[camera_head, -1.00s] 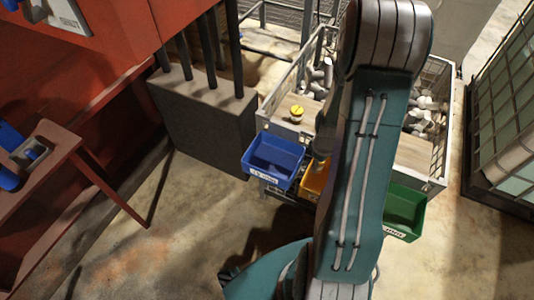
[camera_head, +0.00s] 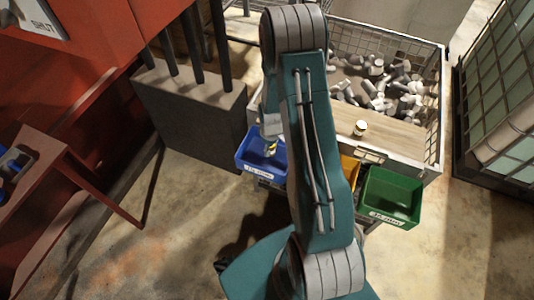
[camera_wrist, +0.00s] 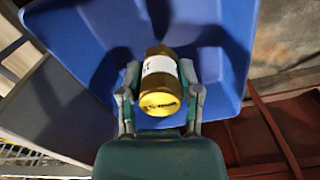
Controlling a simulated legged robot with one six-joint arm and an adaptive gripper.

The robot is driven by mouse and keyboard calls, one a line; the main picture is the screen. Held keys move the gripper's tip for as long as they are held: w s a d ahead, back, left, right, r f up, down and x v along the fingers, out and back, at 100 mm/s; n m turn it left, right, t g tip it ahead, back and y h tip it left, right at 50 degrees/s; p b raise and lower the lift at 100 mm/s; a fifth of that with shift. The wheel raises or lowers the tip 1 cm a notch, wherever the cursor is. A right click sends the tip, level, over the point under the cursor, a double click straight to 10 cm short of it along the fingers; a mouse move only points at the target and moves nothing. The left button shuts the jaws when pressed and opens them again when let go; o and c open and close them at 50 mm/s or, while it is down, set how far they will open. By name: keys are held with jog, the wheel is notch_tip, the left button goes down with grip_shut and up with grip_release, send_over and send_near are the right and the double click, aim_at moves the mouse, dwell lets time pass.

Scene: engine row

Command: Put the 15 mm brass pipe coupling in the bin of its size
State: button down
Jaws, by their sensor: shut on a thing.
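In the wrist view my gripper (camera_wrist: 159,78) is shut on a brass pipe coupling (camera_wrist: 160,100) with a white band; its size marking is too small to read. The coupling is over the open blue bin (camera_wrist: 235,50), whose inside fills much of that view. In the head view my gripper (camera_head: 270,143) and the coupling are small, at the mouth of the blue bin (camera_head: 262,168). The bin's white label is blurred but seems to read 15 mm. I cannot tell how far the coupling is below the rim.
A yellow bin (camera_head: 348,172) is partly hidden by my arm. A green bin (camera_head: 392,198) stands to its right. Behind them, a mesh crate (camera_head: 400,160) holds grey fittings and a board with another coupling (camera_head: 360,128). A dark block (camera_head: 190,115) stands left of the blue bin.

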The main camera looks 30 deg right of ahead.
aim_at(267, 159)
jog(key=shift+w+a+f, duration=0.2)
jog(key=shift+w+f, duration=0.3)
jog(key=shift+f, duration=0.15)
jog(key=shift+w+a+f, duration=0.15)
jog(key=shift+f, duration=1.6)
jog(key=shift+f, duration=0.1)
jog(key=shift+c, duration=1.5)
grip_release()
